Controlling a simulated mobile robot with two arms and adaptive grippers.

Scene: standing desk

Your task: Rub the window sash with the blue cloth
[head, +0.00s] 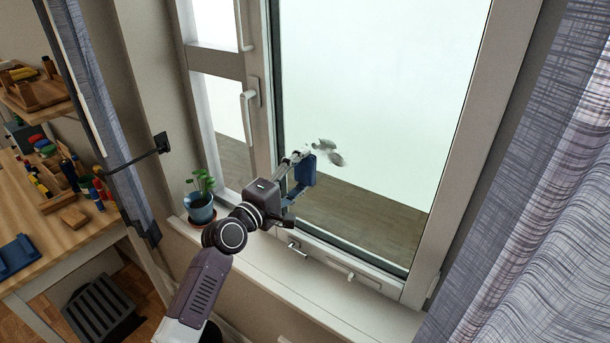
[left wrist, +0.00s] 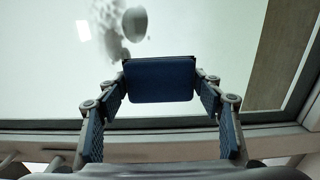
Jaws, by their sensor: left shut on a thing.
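The window sash (head: 268,120) has a pale frame around a large frosted-looking pane. Grey smudges (head: 328,150) show on its lower pane; they also show in the left wrist view (left wrist: 128,25). My left gripper (head: 297,172) is shut on the blue cloth (head: 306,170), a dark blue rectangular pad, in front of the lower left part of the pane. In the left wrist view the cloth (left wrist: 160,82) sits between the fingertips, just below the smudges. I cannot tell whether the cloth touches the glass. My right gripper is not in view.
A potted plant (head: 201,205) stands on the windowsill (head: 262,258) left of my arm. A white window handle (head: 247,115) sticks out from the frame. Curtains hang left (head: 95,110) and right (head: 540,220).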

